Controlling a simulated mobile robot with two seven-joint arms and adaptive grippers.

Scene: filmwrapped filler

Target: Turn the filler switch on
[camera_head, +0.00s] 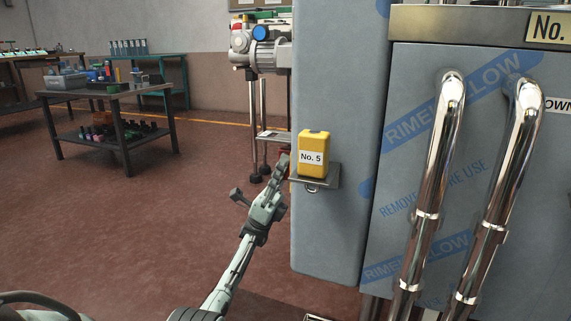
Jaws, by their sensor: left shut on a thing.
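The filler is the tall grey-blue cabinet (335,80) right of centre, with film printed in blue on its front. I cannot clearly make out a switch on it. A yellow box (314,150) labelled "No. 5" stands upright on a small metal ledge (326,182) on the cabinet's left side. A small ring-like part (312,189) shows under the ledge. My left gripper (279,172) is just left of the ledge, pointing up and away. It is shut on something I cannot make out. My right gripper is not in view.
Two shiny vertical pipes (433,185) (508,190) stand in front of the cabinet at the right. A grey machine on legs (262,50) stands behind my gripper. A dark workbench (110,92) with bins and tools is at the left. The red floor (130,220) between is clear.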

